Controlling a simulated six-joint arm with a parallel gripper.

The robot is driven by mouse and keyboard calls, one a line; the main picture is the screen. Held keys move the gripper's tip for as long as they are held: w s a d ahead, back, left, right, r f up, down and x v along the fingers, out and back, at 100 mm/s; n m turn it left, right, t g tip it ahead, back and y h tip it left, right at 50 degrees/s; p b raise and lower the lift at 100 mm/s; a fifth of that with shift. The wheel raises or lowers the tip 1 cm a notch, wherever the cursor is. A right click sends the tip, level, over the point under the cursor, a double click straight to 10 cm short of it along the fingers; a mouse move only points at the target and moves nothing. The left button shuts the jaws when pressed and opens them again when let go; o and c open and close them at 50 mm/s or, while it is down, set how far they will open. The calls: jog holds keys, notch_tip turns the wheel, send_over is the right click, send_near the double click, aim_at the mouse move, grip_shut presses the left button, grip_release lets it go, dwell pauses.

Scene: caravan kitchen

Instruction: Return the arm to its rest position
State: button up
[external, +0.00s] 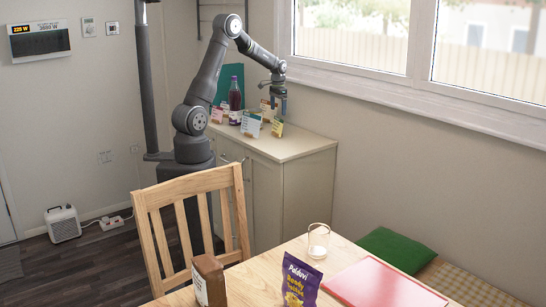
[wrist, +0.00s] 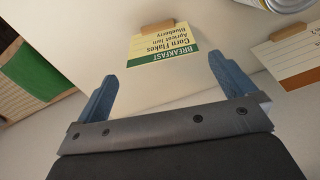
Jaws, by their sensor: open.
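My arm reaches up from its base beside the cabinet and bends over toward the countertop. My gripper (external: 279,90) hangs above the right part of the cabinet top, close to several small cards. In the wrist view my gripper (wrist: 165,85) has its two blue fingers wide apart with nothing between them. A breakfast card (wrist: 163,45) with a green band stands just beyond the fingertips, apart from them. It reads corn flakes, apricot jam and blueberry.
The countertop (external: 305,145) holds cards, a dark bottle (external: 235,98) and a green board. Its right end is clear. A window (external: 420,45) is behind. A wooden chair (external: 195,215) and a table with a glass (external: 318,240), snack bag (external: 300,282) and red mat (external: 385,287) stand in front.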

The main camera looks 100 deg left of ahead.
aim_at(278, 122)
jog(key=shift+r, duration=0.8)
notch_tip(278, 122, down, 12)
jog(key=shift+f, duration=0.1)
jog(key=shift+r, duration=2)
